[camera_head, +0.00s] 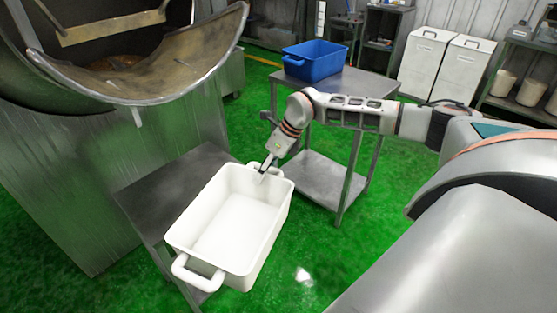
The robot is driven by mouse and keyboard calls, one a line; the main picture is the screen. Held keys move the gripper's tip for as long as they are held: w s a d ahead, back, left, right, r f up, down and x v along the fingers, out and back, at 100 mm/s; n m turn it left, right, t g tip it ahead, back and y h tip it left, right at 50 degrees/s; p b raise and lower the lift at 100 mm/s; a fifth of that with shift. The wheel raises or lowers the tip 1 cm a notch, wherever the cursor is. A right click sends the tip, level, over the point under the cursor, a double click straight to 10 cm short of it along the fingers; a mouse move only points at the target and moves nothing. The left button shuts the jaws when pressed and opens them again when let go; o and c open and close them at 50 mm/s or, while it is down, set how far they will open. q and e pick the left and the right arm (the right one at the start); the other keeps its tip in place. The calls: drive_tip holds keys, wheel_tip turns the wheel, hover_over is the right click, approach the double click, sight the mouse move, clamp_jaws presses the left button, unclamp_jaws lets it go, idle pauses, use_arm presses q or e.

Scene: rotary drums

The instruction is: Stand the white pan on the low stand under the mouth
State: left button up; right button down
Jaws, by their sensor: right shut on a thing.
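The white pan (226,228) is a deep rectangular tub with a loop handle at each end. It is upright and looks empty. The low stand (170,182) is a dark grey metal table beside the drum's casing. The pan overlaps the stand's right part in the view and hides much of its top; I cannot tell whether it touches it. The drum mouth (150,82), with its curved metal lip, is above and left of the stand. My right gripper (262,173) is shut on the pan's far end, near the far handle. My left gripper is out of view.
A grey metal table (350,82) with a lower shelf stands behind my right arm and carries a blue tub (314,60). White bins (425,60) and a shelf with pots (530,90) are at the back right. Green floor (310,255) is clear right of the pan.

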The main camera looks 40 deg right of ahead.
drive_tip(key=d+m, duration=0.1)
drive_tip(key=d+m+h+p, duration=0.1)
drive_tip(key=d, duration=0.1)
drive_tip(key=d+m, duration=0.1)
drive_tip(key=d, duration=0.1)
drive_tip(key=shift+f+m+t, duration=0.3)
drive_tip(key=shift+f+m, duration=0.05)
drive_tip(key=shift+m, duration=0.05)
drive_tip(key=shift+w, duration=0.15)
